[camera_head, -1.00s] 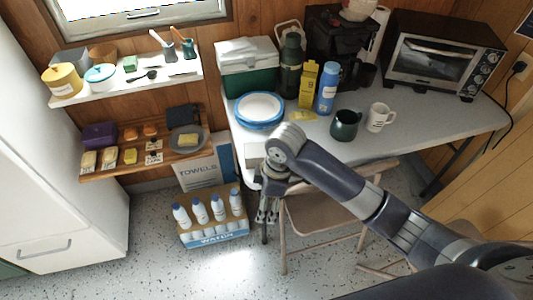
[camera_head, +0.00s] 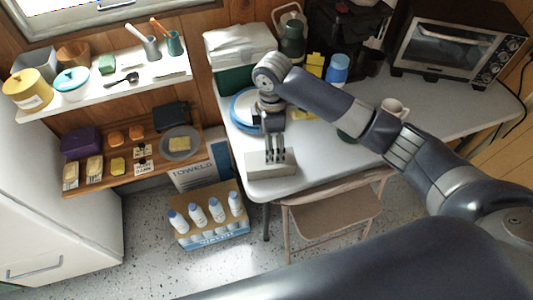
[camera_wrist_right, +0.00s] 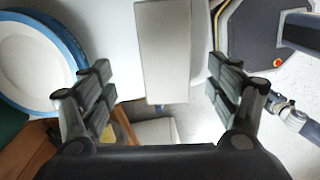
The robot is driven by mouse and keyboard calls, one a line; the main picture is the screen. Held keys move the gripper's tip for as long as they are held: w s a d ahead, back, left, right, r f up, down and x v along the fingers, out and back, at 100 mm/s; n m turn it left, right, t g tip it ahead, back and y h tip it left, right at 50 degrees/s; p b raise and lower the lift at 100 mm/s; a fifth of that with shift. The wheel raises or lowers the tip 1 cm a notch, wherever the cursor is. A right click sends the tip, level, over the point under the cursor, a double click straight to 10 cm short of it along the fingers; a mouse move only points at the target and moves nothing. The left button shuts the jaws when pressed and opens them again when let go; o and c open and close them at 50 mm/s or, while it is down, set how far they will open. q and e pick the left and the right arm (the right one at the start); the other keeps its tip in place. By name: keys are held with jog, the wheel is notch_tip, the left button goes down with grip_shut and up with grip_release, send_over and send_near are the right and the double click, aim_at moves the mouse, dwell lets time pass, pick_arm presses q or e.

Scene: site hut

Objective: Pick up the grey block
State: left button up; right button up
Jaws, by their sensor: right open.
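The grey block (camera_head: 271,168) is a pale, long box lying on the front left corner of the white table (camera_head: 330,170). In the right wrist view the block (camera_wrist_right: 163,50) shows between the two fingers, with a gap on each side. My right gripper (camera_head: 275,156) points down over the block in the head view, its fingers overlapping the block's far edge. The right wrist view shows this gripper (camera_wrist_right: 163,82) open and empty. My left gripper is in neither view.
A stack of blue-rimmed plates (camera_wrist_right: 40,60) lies close to the block. A cooler (camera_head: 240,45), mug (camera_head: 394,108) and toaster oven (camera_head: 458,45) stand farther back. A folding chair (camera_head: 335,210) is at the table's front. Bottles in a box (camera_head: 210,222) stand on the floor.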

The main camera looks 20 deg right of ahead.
jog(key=f, duration=0.2)
jog(key=s+f, duration=0.1)
jog(key=f, duration=0.1)
jog(key=shift+w+f, duration=0.1)
jog(key=shift+f, duration=0.3)
jog(key=f, duration=0.2)
jog(key=f+p, duration=0.1)
jog(key=f, duration=0.1)
jog(key=shift+a+f, duration=0.2)
jog(key=shift+f, duration=0.15)
jog(key=c, duration=1.3)
grip_shut()
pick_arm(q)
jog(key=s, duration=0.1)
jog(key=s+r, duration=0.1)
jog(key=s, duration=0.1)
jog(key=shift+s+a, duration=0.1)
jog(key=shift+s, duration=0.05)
pick_arm(e)
jog(key=shift+w+r, duration=0.1)
jog(key=shift+w, duration=0.05)
